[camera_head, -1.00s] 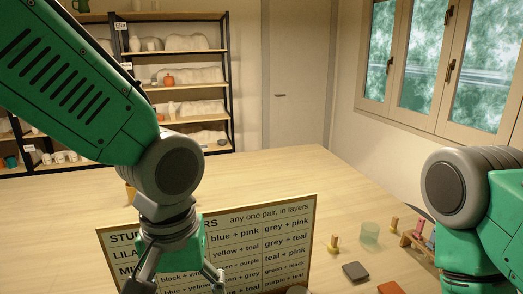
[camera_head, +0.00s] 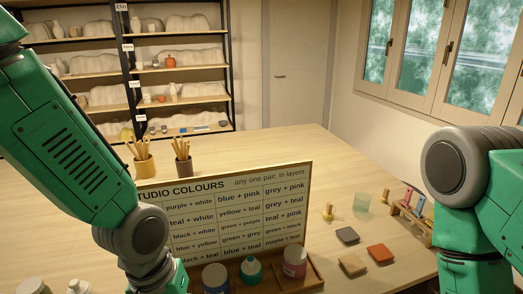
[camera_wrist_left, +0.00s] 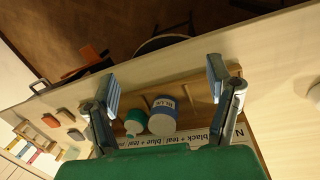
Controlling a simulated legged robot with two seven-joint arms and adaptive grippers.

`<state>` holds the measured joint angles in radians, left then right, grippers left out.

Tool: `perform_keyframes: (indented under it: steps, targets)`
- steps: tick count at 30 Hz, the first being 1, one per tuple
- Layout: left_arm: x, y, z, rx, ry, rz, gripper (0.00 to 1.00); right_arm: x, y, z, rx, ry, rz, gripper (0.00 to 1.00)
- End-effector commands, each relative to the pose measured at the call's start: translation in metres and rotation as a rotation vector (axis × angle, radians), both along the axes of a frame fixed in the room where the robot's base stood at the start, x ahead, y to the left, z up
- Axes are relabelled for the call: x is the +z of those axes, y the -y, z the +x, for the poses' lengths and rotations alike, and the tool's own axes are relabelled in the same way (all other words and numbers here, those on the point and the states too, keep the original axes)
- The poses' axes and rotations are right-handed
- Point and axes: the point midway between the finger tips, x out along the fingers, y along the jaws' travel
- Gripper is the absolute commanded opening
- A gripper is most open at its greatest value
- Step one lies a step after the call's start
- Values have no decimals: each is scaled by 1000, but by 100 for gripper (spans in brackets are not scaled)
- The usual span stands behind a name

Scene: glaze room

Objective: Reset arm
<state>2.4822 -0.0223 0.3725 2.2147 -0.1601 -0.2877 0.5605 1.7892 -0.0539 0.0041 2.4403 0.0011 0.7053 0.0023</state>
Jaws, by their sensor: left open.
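My left arm (camera_head: 75,150) comes in from the left of the head view, and its gripper is below the picture edge there. In the left wrist view my left gripper (camera_wrist_left: 163,82) is open and empty, its two fingers wide apart. Beyond the fingers stand a blue-labelled jar (camera_wrist_left: 165,115) and a bottle with a green cap (camera_wrist_left: 135,123) in a wooden tray. I see no contact with them. My right arm (camera_head: 465,200) is at the right of the head view; its gripper is out of view.
A studio colours board (camera_head: 225,215) stands behind the tray (camera_head: 312,277), which holds several jars. Two brush pots (camera_head: 144,166) stand farther back. The table's far part is clear.

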Motion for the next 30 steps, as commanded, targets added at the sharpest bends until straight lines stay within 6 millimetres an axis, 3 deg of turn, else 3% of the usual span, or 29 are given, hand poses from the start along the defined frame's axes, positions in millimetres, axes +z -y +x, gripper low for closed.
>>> perform_keyframes:
  steps: [5, 9, 12, 22, 30]
  targets:
    - [-74, -30, -29, 16, -17, -35, 74, 0, 0, 0, 1, -1, 1, 40]
    - [-134, -64, -67, 21, -2, -17, 74, 0, 0, 0, 1, 0, 1, 40]
    - [-162, -88, -95, 11, 12, 15, 74, 0, 0, 0, 1, 0, 1, 40]
    - [-207, -158, -177, -56, 33, 152, 74, 0, 0, 0, 1, -1, 0, 40]
    - [-258, -157, -165, -84, 62, 154, 74, -52, -1, -1, 1, -1, 0, 40]
